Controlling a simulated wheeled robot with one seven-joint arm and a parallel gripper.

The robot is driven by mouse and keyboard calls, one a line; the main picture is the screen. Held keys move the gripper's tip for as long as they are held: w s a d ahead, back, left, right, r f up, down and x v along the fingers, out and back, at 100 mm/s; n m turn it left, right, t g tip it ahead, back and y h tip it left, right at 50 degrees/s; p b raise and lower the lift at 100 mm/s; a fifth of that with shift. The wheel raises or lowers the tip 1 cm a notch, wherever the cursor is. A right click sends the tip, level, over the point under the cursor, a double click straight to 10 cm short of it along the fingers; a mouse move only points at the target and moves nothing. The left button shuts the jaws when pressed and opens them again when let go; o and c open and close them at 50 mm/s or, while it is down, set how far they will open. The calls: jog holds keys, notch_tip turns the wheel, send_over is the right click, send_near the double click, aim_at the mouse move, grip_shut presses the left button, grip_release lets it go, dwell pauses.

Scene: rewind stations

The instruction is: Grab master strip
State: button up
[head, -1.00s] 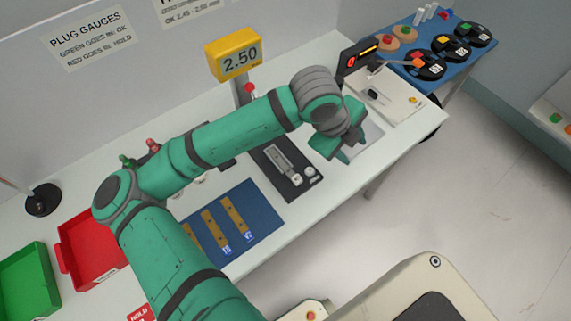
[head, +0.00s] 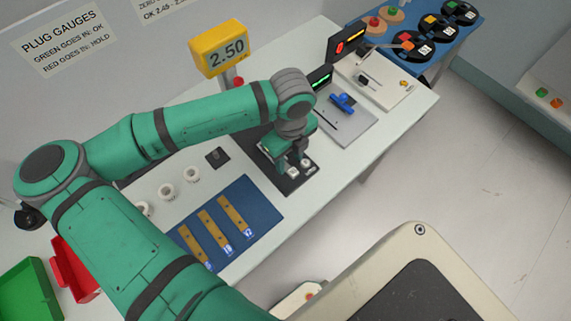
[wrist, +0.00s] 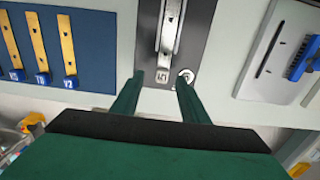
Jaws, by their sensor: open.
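A silver strip (wrist: 170,28) with a small white label tag (wrist: 162,76) lies on the dark gauge plate (wrist: 198,25). It looks like the master strip, but the label is too small to read surely. A round pale button or disc (wrist: 187,74) is beside the tag. My gripper (wrist: 160,80) is open and empty, its fingertips on either side of the tag in the wrist view; I cannot tell the height gap. In the head view my gripper (head: 293,167) is over the near end of the dark plate (head: 290,184) and hides most of the strip.
A blue mat (head: 262,208) with brass strips (head: 235,214) is left of the plate. White rings (head: 166,189) stand behind it. A yellow display (head: 222,50) reads 2.50. A grey plate with a blue tool (head: 342,102) is to the right. Red bin (head: 72,275) and green bin (head: 30,292) are left.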

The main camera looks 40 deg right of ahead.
aim_at(291, 169)
jog(key=shift+d+f, duration=0.15)
jog(key=shift+f, duration=1.15)
jog(key=shift+d+f, duration=0.15)
jog(key=shift+f, duration=1.15)
grip_shut()
